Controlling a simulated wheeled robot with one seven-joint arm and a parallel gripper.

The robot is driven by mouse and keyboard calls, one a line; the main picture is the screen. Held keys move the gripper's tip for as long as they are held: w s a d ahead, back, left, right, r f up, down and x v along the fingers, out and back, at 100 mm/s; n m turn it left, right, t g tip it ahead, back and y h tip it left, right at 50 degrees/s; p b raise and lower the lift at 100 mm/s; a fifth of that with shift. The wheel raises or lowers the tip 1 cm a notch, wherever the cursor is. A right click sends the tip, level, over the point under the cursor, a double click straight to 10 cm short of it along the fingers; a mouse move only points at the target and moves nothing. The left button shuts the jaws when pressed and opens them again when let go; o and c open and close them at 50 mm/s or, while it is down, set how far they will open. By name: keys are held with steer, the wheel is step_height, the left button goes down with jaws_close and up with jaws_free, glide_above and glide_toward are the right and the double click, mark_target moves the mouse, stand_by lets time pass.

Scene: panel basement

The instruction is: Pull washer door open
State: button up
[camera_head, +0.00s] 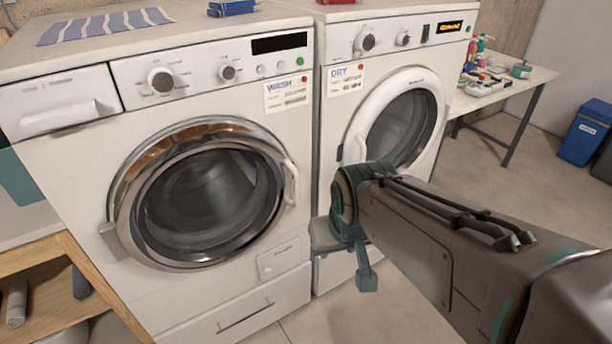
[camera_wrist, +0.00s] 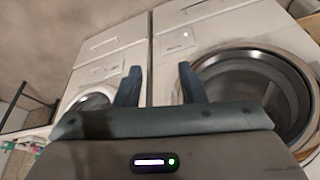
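The washer (camera_head: 85,160) is the left white machine in the head view, with a "WASH" label. Its round chrome-rimmed door (camera_head: 125,190) looks shut, with dark glass. A pale upright door handle (camera_head: 291,182) is on the rim's right side. My gripper (camera_head: 352,262) is right of and below this handle, in front of the gap between the machines, apart from the handle. In the wrist view, which looks upside down, my gripper (camera_wrist: 159,82) has its two fingers apart with nothing between them. The washer door (camera_wrist: 262,95) shows at right there.
The dryer (camera_head: 335,110), with a white-rimmed door (camera_head: 365,115), stands close on the right, partly behind my arm. A table (camera_head: 535,77) with bottles and a blue bin (camera_head: 585,135) are farther right. A wooden shelf (camera_head: 85,260) is at lower left. Floor shows in front of the machines.

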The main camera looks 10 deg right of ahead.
steer(key=w+d+f+t+b, duration=0.3)
steer(key=w+f+t+b, duration=0.3)
steer(key=w+f+b, duration=0.6)
steer(key=n+t+y+b, duration=0.1)
steer(key=t+y+b, duration=0.1)
steer(key=t+b, duration=0.45)
glide_toward(298, 192)
steer(key=shift+t, duration=0.55)
steer(key=w, duration=0.3)
steer(key=w+p, duration=0.1)
steer(key=w, duration=0.3)
steer(key=w+a+f, duration=0.1)
steer(key=w, duration=0.2)
steer(key=shift+w+a+p, duration=0.15)
steer(key=shift+w+p, duration=0.2)
jaws_close()
